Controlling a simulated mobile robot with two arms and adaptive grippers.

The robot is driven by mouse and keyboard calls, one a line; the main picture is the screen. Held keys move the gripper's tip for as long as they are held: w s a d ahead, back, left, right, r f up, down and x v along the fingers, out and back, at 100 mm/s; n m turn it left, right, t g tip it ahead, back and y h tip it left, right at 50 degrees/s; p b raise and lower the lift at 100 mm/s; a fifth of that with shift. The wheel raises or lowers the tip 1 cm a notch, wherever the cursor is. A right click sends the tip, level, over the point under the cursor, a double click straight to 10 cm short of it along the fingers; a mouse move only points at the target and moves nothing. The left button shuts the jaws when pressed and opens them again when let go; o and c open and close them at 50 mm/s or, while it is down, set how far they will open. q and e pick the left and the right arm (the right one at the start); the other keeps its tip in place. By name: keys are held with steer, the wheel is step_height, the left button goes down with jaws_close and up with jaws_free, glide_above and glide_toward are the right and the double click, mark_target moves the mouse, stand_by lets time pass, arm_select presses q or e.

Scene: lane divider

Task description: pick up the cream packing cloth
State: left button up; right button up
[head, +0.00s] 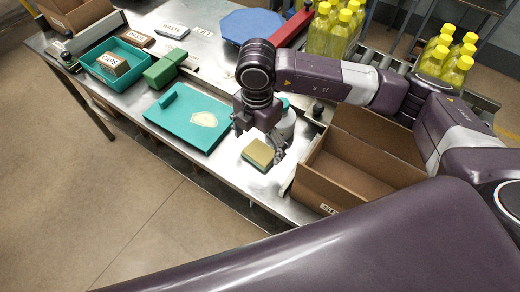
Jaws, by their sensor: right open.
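A small flat cream piece (204,119), which looks like the cream packing cloth, lies on a teal board (178,131) on the metal table. My right gripper (259,143) is open and points down, to the right of the cloth and apart from it. Its fingers are over or close behind a yellow and green sponge-like block (257,154); I cannot tell if they touch it. My left gripper is not in view.
A white bottle (287,122) stands right behind my right gripper. An open cardboard box (345,170) is to the right. A green block (161,73), a teal tray (100,75) and a blue octagonal plate (250,24) are farther back. Yellow bottles (325,35) stand behind my arm.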

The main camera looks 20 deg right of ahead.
mark_target(257, 154)
steer(key=f, duration=0.2)
steer(key=p, duration=0.1)
steer(key=shift+w+f, duration=0.25)
steer(key=shift+f, duration=0.15)
steer(key=shift+a+f, duration=0.1)
steer(key=shift+f, duration=0.7)
steer(key=c, duration=1.2)
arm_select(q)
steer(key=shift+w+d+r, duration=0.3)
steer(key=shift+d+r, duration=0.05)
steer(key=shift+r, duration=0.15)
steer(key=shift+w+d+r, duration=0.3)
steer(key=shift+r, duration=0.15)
arm_select(e)
steer(key=shift+c, duration=0.2)
